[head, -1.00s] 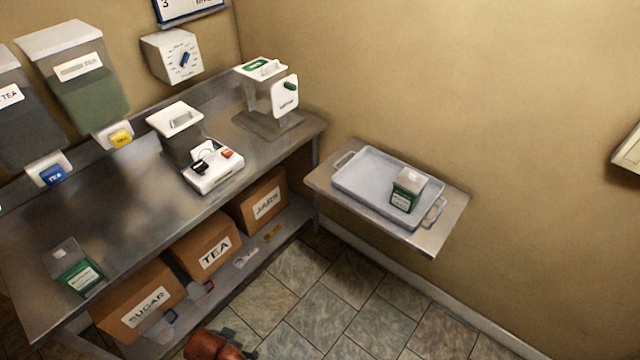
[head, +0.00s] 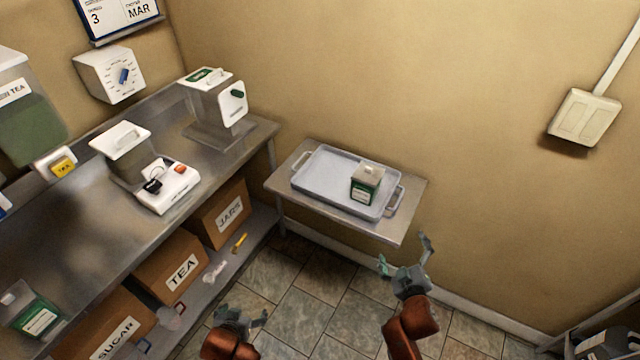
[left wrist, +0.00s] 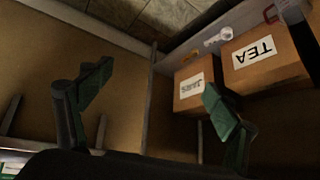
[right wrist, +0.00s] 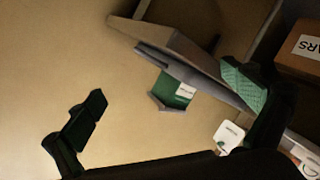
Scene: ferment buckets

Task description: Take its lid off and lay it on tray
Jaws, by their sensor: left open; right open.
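A grey tray (head: 318,186) with two handles lies on a small metal side table. A small green-labelled canister with a pale top (head: 365,184) stands upright on its right part. The canister (right wrist: 175,92) and tray also show in the right wrist view. Another clear-topped green-labelled canister (head: 35,314) sits at the bench's near left. My right gripper (head: 405,256) is open and empty, in front of the side table. My left gripper (head: 242,318) is open and empty, low before the bench shelf.
A white device with an orange button (head: 168,187) sits beside the bucket. A white machine (head: 215,100) stands at the bench's far end. Cardboard boxes, one marked TEA (head: 183,272), fill the lower shelf. The tiled floor (head: 305,310) between bench and side table is open.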

